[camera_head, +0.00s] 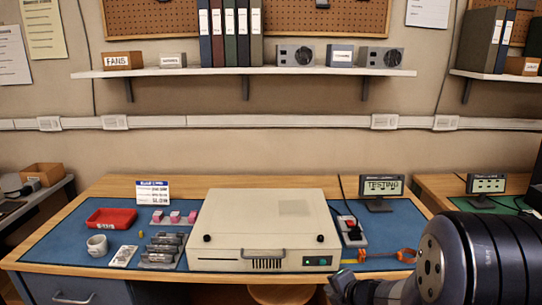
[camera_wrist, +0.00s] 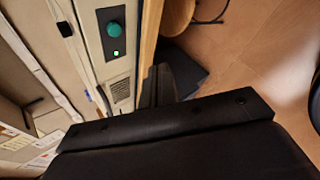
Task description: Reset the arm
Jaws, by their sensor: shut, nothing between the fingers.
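My arm (camera_head: 470,260) reaches in from the lower right of the head view. My gripper (camera_head: 340,287) is at its left end, low at the front edge of the workbench, right of the beige case's front corner. In the wrist view the dark body of my gripper (camera_wrist: 168,88) fills the lower part, with the fingers pointing up the picture. It is shut and holds nothing. The beige case (camera_head: 262,225) lies closed on the blue mat (camera_head: 400,225). Its front, with a green button (camera_wrist: 112,28), shows close by in the wrist view.
A stool (camera_head: 277,294) stands under the bench. Open floor (camera_wrist: 255,60) shows right in the wrist view.

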